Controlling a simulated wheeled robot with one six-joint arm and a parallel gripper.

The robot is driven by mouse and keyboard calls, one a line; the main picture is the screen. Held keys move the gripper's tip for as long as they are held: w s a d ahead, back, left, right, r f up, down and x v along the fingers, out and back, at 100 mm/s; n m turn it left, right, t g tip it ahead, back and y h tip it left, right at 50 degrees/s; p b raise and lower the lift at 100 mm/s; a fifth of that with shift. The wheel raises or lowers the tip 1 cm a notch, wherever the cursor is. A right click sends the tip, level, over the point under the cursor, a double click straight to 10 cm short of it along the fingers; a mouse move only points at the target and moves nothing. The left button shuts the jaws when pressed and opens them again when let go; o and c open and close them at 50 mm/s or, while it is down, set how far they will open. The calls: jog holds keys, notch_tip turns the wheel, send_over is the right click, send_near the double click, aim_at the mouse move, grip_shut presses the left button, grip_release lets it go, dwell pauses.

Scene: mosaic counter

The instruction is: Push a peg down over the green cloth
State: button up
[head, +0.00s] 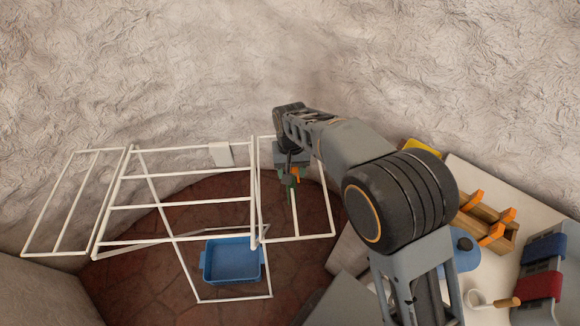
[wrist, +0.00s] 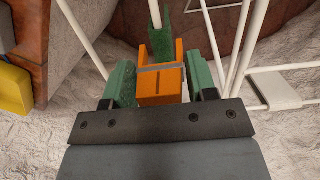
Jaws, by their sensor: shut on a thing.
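My gripper (wrist: 160,84) is shut on an orange peg (wrist: 161,92), its green fingers pressing the peg's two sides. The peg's two prongs point away from my gripper, toward the green cloth (wrist: 164,24). The cloth hangs narrow, edge-on, over a white rod of the drying rack (head: 185,206). In the wrist view the prongs appear on either side of the cloth; how deep it sits between them I cannot tell. In the head view my gripper (head: 289,178) is at the rack's right wing, where the peg shows as a small orange patch and the cloth is hard to separate.
A blue basin (head: 205,266) stands below.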

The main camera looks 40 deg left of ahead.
jog(key=shift+f+b, duration=1.25)
jog(key=shift+f, duration=0.95)
jog(key=o, duration=1.1)
jog(key=shift+c, duration=0.2)
jog(key=shift+r, duration=0.1)
notch_tip(320, 180, up, 14)
jog(key=w+a+b, duration=0.1)
jog(key=shift+f, duration=0.2)
